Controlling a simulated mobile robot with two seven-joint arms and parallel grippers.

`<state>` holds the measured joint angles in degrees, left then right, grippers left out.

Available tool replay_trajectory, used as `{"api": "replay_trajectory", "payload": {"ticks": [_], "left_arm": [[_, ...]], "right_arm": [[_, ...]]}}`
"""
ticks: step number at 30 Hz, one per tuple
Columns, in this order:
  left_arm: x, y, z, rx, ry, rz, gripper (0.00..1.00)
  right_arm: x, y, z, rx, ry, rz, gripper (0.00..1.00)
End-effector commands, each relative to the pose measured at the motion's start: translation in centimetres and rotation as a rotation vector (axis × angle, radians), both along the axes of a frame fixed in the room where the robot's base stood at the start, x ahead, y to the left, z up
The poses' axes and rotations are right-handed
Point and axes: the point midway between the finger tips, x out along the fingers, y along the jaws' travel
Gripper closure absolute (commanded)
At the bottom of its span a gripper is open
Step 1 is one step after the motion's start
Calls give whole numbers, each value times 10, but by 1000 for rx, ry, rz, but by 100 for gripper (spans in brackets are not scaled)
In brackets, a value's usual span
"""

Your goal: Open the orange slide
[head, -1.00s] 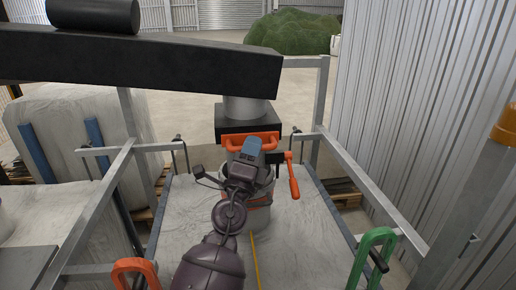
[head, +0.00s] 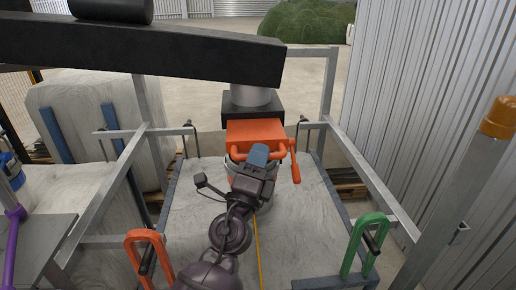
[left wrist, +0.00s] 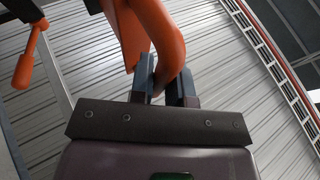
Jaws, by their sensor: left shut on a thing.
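The orange slide (head: 256,132) is a flat plate with a bar handle on its front. It sticks out toward me from a black housing (head: 252,106) under a grey round spout. My left gripper (head: 258,158) is at the front of the slide. In the left wrist view my left gripper (left wrist: 163,92) is shut on the orange handle (left wrist: 160,40), which passes between its fingers. An orange lever (head: 295,165) hangs at the right side of the housing. My right gripper is not in view.
A pale slab (head: 300,235) lies below, with grey metal rails (head: 370,170) around it. An orange loop handle (head: 147,252) and a green loop handle (head: 366,240) stand at the front. A corrugated wall is on the right.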

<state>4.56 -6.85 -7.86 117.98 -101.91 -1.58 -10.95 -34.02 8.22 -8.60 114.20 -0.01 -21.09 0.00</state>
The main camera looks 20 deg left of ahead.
Motion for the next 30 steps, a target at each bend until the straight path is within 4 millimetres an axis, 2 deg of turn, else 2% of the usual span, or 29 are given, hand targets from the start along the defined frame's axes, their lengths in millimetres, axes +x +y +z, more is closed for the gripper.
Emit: {"api": "replay_trajectory", "payload": {"ticks": [8, 9, 10, 22, 26, 30], "left_arm": [[0, 0, 0, 1, 0, 1, 100], [0, 0, 0, 1, 0, 1, 77], [0, 0, 0, 1, 0, 1, 73], [-6, 1, -5, 0, 0, 0, 73], [-20, 2, -17, 1, 4, 1, 73], [-43, 3, -34, 1, 8, 1, 73]], "right_arm": [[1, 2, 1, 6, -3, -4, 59], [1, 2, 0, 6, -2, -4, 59], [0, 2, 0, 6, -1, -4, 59], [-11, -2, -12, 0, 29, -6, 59], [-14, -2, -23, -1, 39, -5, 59], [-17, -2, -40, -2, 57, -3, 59]]}}
